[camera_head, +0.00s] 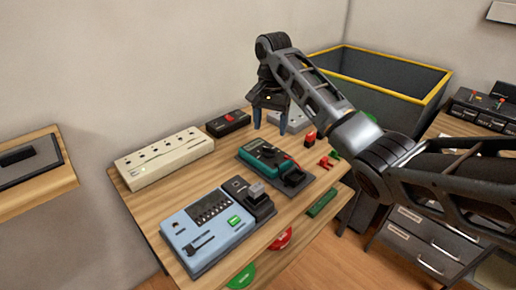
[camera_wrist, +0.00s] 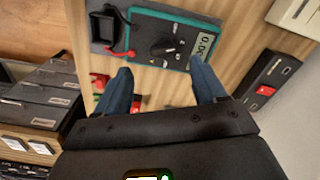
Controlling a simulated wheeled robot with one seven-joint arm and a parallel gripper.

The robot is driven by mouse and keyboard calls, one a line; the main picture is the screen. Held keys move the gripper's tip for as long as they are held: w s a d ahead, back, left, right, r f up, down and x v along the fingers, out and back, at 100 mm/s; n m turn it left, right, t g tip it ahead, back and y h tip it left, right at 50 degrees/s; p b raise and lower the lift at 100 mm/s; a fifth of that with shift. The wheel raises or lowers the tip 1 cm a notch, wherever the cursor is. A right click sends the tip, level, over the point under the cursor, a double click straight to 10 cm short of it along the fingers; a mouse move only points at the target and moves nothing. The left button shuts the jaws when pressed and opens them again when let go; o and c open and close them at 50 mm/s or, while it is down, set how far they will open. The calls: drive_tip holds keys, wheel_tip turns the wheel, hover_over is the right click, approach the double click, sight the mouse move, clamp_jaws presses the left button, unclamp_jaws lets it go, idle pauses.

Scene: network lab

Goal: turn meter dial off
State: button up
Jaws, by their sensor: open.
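The meter (camera_head: 265,157) is a teal-edged dark unit lying on the wooden table. In the wrist view the meter (camera_wrist: 189,29) shows at the top, with its black dial (camera_wrist: 164,47) on the face and a display with partly legible characters beside it. A black holder with red leads sits next to the meter. My gripper (camera_head: 270,124) is above the table, behind the meter in the head view, with its fingers pointing down. In the wrist view my gripper (camera_wrist: 163,78) has its two blue fingers wide apart, with nothing between them. The dial lies ahead of the fingertips, apart from them.
A light blue device (camera_head: 208,228) stands at the table's front, a beige power strip (camera_head: 165,158) at the left. A black box with a red switch (camera_head: 228,122) stands at the back. Small red parts (camera_head: 326,162) lie right of the meter. A yellow-rimmed bin (camera_head: 436,94) stands behind.

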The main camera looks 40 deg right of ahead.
sight(269, 149)
drive_tip(key=shift+w+d+f, duration=0.15)
drive_tip(key=shift+f, duration=0.35)
drive_tip(key=shift+f+b, duration=0.5)
drive_tip(key=shift+f, duration=2.9)
drive_tip(key=c, duration=1.1)
drive_tip(key=shift+o, duration=0.2)
